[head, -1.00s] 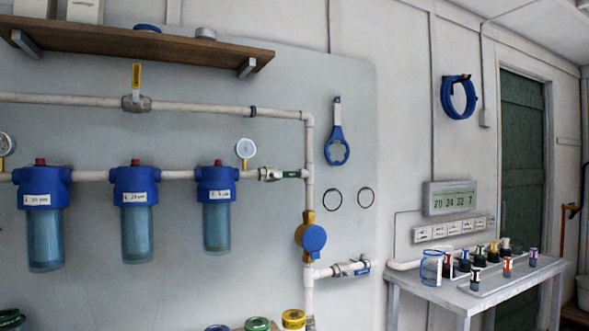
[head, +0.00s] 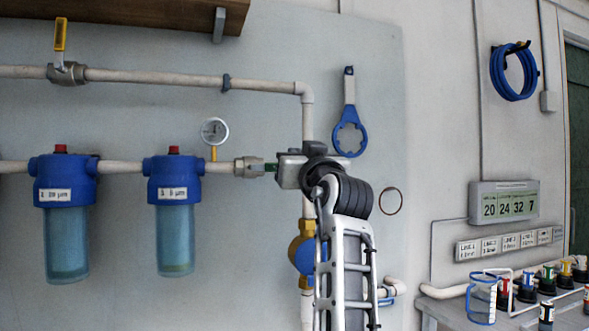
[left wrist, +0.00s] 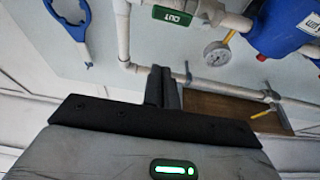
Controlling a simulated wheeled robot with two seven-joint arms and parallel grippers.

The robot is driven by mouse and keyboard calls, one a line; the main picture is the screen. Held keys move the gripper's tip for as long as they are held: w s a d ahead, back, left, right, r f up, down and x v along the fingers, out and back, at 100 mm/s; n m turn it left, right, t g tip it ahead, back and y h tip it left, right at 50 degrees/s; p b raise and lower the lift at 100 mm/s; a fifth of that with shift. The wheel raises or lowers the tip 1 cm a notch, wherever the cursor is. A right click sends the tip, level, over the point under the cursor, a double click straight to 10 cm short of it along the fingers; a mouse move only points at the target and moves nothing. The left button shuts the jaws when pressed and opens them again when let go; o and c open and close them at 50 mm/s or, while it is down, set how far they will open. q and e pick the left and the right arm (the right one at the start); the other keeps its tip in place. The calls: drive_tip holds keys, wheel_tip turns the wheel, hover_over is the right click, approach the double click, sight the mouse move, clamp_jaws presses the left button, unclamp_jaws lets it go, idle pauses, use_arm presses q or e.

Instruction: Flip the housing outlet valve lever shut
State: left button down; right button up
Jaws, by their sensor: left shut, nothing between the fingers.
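The housing outlet valve (head: 249,167) is a metal body on the horizontal pipe, right of the last blue filter housing (head: 174,181). Its green lever (head: 271,168) lies along the pipe, partly hidden by my gripper in the head view. In the left wrist view the green lever (left wrist: 172,16) shows the word OUT at the top and also runs along the pipe. My left gripper (head: 281,169) is shut and empty, close to the lever's right end in the head view. Its dark fingers (left wrist: 163,86) appear below the lever in the wrist view; contact cannot be told. My right gripper is out of view.
A pressure gauge (head: 214,131) stands above the pipe left of the valve. A blue wrench (head: 349,130) hangs to the right. Another valve with a yellow lever (head: 60,36) is on the upper pipe. A brass and blue fitting (head: 302,252) is partly behind my arm.

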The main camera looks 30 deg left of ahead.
use_arm(q)
drive_tip(key=shift+s+r, duration=0.25)
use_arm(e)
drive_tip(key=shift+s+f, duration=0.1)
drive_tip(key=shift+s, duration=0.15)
use_arm(q)
drive_tip(key=p+x, duration=0.4)
drive_tip(key=x, duration=0.6)
wheel_tip(320, 180, down, 4)
drive_tip(key=shift+f, duration=0.1)
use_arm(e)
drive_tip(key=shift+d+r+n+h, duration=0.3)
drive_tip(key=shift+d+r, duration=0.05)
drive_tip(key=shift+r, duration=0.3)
use_arm(q)
drive_tip(key=shift+w, duration=0.15)
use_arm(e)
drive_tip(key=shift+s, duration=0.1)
